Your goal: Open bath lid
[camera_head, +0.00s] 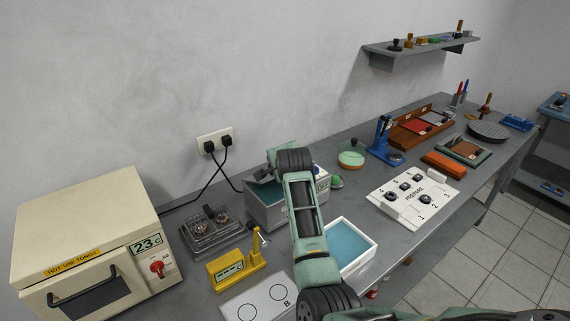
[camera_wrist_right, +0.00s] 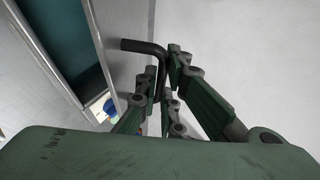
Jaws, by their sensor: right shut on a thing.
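The bath (camera_head: 262,212) is a grey metal box on the bench, partly hidden behind my right arm in the head view. In the right wrist view its dark teal inside (camera_wrist_right: 58,35) shows beside the grey lid (camera_wrist_right: 122,22). The lid looks raised and tilted, but its exact angle is hard to tell. A black bent handle (camera_wrist_right: 143,46) stands out from the lid. My right gripper (camera_wrist_right: 165,82) is shut on this handle; its fingertips are hard to make out in the head view. My left gripper is not in view.
A cream oven (camera_head: 85,235) stands at the left, with a clear-topped device (camera_head: 212,232) beside the bath. A yellow stand (camera_head: 228,270), a white tray of blue liquid (camera_head: 347,245) and a white numbered board (camera_head: 413,195) are close by. The wall is behind.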

